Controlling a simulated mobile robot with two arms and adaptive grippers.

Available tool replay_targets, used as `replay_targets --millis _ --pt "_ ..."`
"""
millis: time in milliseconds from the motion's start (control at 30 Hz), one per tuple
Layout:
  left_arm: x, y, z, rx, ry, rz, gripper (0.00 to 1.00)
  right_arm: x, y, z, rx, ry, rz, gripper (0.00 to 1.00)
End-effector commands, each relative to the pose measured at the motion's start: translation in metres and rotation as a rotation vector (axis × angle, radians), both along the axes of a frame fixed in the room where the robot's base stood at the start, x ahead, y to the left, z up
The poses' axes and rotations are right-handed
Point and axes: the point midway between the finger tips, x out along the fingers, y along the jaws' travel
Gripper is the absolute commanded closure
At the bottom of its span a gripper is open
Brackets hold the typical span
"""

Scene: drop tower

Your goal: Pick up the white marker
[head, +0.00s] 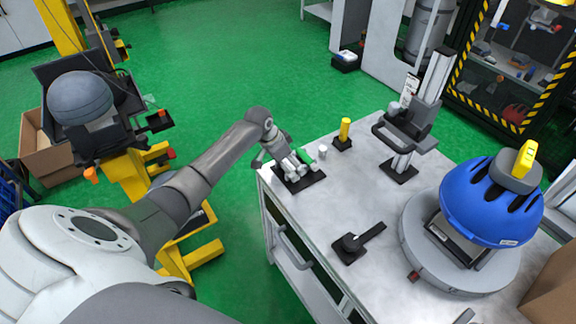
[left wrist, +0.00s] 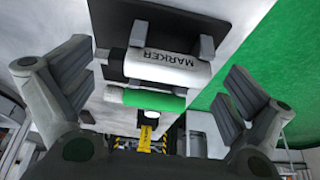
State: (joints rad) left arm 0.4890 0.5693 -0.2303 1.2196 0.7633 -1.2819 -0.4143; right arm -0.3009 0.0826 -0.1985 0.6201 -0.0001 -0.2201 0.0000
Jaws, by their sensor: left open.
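The white marker (left wrist: 165,68), printed MARKER, lies across a black holder (left wrist: 138,14) between its upright prongs in the left wrist view. A green marker (left wrist: 150,98) lies parallel beside it. My left gripper (left wrist: 152,84) is open, with one finger on each side of the markers and nothing held. In the head view my left gripper (head: 287,163) is over the black holder (head: 308,180) at the table's left corner and hides most of the white marker. A bit of the green marker (head: 306,154) shows there. My right gripper is not in view.
A white table (head: 325,215) carries a small white cylinder (head: 322,152), a yellow post (head: 345,128), a grey stand (head: 405,125), a black tool (head: 352,244) and a blue helmet (head: 490,200) on a round base. The table's middle is clear.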

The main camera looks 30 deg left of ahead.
Motion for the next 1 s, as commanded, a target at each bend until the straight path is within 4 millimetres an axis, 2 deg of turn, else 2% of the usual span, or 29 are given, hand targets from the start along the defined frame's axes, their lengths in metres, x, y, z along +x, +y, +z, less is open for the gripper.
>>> replay_targets --millis 267,533,1000 --pt "0.0011 -0.0004 -0.0018 0.000 -0.001 0.000 0.01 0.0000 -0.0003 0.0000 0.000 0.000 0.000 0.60" --pt "0.0011 -0.0005 -0.0016 0.000 -0.001 0.000 0.36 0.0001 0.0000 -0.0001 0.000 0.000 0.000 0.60" --pt "0.0011 -0.0015 0.0012 -0.001 -0.002 -0.001 0.37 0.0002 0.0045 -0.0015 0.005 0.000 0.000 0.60"
